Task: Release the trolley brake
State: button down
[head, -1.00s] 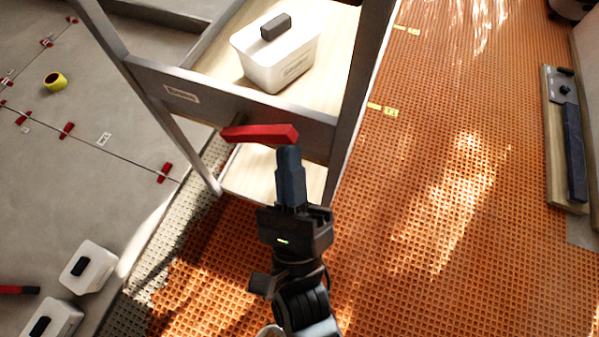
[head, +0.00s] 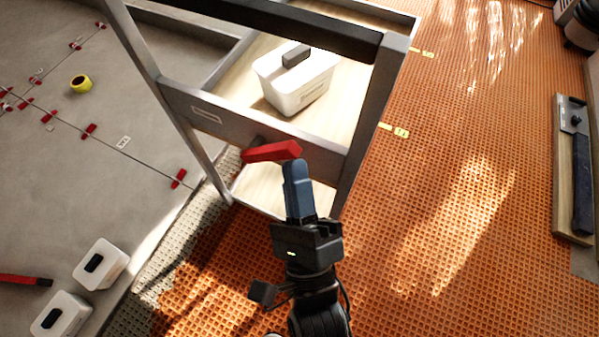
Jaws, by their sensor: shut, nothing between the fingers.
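The trolley (head: 240,122) is a grey metal frame with pale wooden shelves, standing upper centre in the head view. A red brake lever (head: 270,151) sticks out from its near rail, lying nearly level, with its right end tipped slightly upward. My gripper (head: 294,166) is shut and empty. Its blue fingertips are just below the lever's right end; I cannot tell whether they touch it. The small label on the trolley's rail is too blurred to read.
A white tub (head: 297,82) with a dark handle sits on the trolley's upper shelf. Orange studded matting (head: 440,200) lies open to the right, with a board and tool (head: 573,165) at the far right. Grey tiles with red clips and white boxes (head: 101,264) lie left.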

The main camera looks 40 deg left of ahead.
aim_at(283, 150)
jog(key=r+n+g+p, duration=0.1)
jog(key=p, duration=0.1)
jog(key=a+r+n+g+p, duration=0.1)
jog(key=r+n+p, duration=0.1)
jog(key=shift+s+a+r+n+g+p, duration=0.1)
jog(key=shift+s+r+n+g+p, duration=0.1)
jog(key=shift+n+g+p, duration=0.15)
jog(key=n+g+p, duration=0.1)
jog(key=p, duration=0.1)
jog(key=a+r+n+g+h+p, duration=0.1)
jog(key=p, duration=0.1)
jog(key=shift+s+a+r+n, duration=0.15)
jog(key=shift+a+r+n, duration=0.1)
jog(key=shift+a+r+n+g+p, duration=0.1)
jog(key=shift+a+n+g+p, duration=0.3)
jog(key=shift+p, duration=0.4)
jog(key=shift+s+a+r+p, duration=0.15)
jog(key=shift+a, duration=0.3)
jog(key=shift+s+a+r+p, duration=0.1)
jog(key=shift+s+a+p, duration=0.05)
jog(key=shift+a, duration=0.4)
